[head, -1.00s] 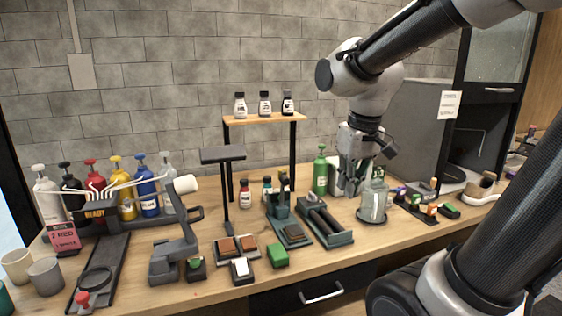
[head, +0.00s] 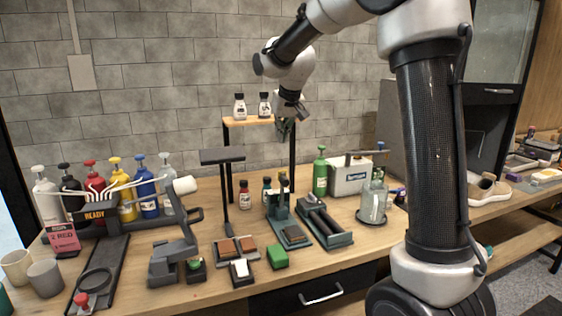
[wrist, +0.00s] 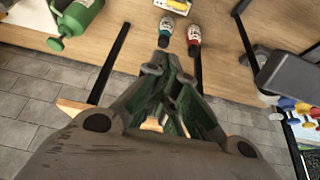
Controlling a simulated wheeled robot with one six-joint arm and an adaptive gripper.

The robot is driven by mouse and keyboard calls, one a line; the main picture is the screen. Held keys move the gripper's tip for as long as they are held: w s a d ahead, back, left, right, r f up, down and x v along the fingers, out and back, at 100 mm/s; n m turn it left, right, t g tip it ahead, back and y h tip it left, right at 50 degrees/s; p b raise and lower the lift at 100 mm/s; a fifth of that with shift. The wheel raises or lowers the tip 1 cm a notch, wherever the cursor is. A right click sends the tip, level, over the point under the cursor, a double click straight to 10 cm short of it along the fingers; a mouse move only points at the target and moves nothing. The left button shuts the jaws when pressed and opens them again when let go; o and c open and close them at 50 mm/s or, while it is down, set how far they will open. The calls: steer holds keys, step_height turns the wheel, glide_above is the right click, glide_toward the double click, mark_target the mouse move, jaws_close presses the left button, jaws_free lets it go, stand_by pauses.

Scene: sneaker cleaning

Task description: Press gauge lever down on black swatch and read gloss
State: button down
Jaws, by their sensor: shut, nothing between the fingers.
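My gripper (head: 286,130) is high above the bench, in front of the right end of the small wooden shelf. Its green fingers (wrist: 165,66) are shut and empty in the wrist view. A green stand with an upright lever (head: 281,205) is on the bench below. A dark brown-black pad (head: 295,232) lies on its base. A white box (head: 350,178) with a blue label and a dark bar on top stands farther right. I cannot tell for certain which device is the gauge or which pad is the black swatch. My gripper touches none of them.
The shelf (head: 249,121) holds small bottles. A green pump bottle (head: 320,173) and glass jar (head: 374,200) stand right of centre.

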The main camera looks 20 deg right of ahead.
steer(key=x, duration=1)
steer(key=shift+s+f, duration=0.15)
steer(key=shift+s, duration=0.85)
steer(key=shift+s+f, duration=0.15)
steer(key=shift+s, duration=0.85)
steer(key=shift+d, duration=0.1)
